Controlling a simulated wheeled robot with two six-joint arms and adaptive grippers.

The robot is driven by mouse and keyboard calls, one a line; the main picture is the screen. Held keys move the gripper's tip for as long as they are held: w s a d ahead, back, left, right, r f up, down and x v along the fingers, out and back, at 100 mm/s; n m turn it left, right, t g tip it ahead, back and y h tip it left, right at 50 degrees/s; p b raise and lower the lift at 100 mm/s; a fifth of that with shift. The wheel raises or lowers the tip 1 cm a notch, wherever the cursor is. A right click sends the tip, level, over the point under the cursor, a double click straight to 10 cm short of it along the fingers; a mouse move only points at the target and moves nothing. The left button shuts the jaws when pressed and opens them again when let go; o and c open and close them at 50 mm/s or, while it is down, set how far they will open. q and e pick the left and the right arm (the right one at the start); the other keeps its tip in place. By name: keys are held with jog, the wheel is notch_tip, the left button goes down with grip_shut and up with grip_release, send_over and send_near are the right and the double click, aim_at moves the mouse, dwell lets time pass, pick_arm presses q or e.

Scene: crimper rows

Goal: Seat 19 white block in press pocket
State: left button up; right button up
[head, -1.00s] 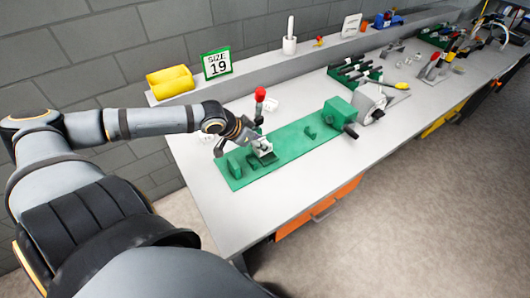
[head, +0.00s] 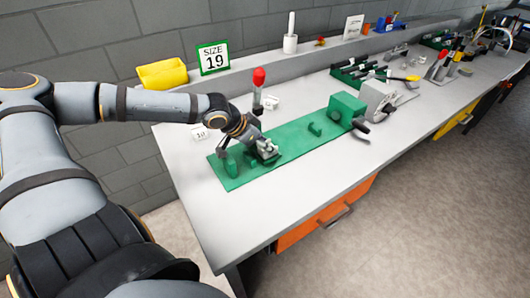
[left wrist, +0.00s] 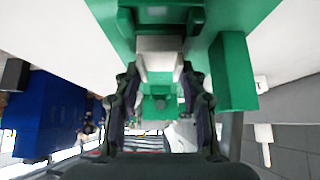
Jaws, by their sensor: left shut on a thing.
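My left gripper (head: 260,148) is low over the left part of the long green press base (head: 300,133). In the left wrist view its two fingers (left wrist: 160,105) stand on both sides of a pale white-grey block (left wrist: 160,52), and it is shut on that block. The block's far end is close to green press parts, and I cannot tell whether it is in the pocket. In the head view the gripper mostly hides the block and the spot under it. A sign reading SIZE 19 (head: 214,58) stands on the back ledge. My right gripper is not in view.
A green housing with a dark handle (head: 345,108) stands at the base's right end. A red-topped lever (head: 259,78) rises behind the gripper. A small numbered tag (head: 200,133) lies left of it. A yellow bin (head: 162,73) is on the ledge. The front tabletop is clear.

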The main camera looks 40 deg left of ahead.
pick_arm(q)
jog(key=shift+f, duration=0.15)
jog(key=shift+f, duration=0.1)
jog(key=shift+f, duration=0.15)
jog(key=o, duration=1.2)
jog(key=p+v, duration=1.2)
jog(key=p, duration=1.3)
jog(key=shift+a, duration=0.1)
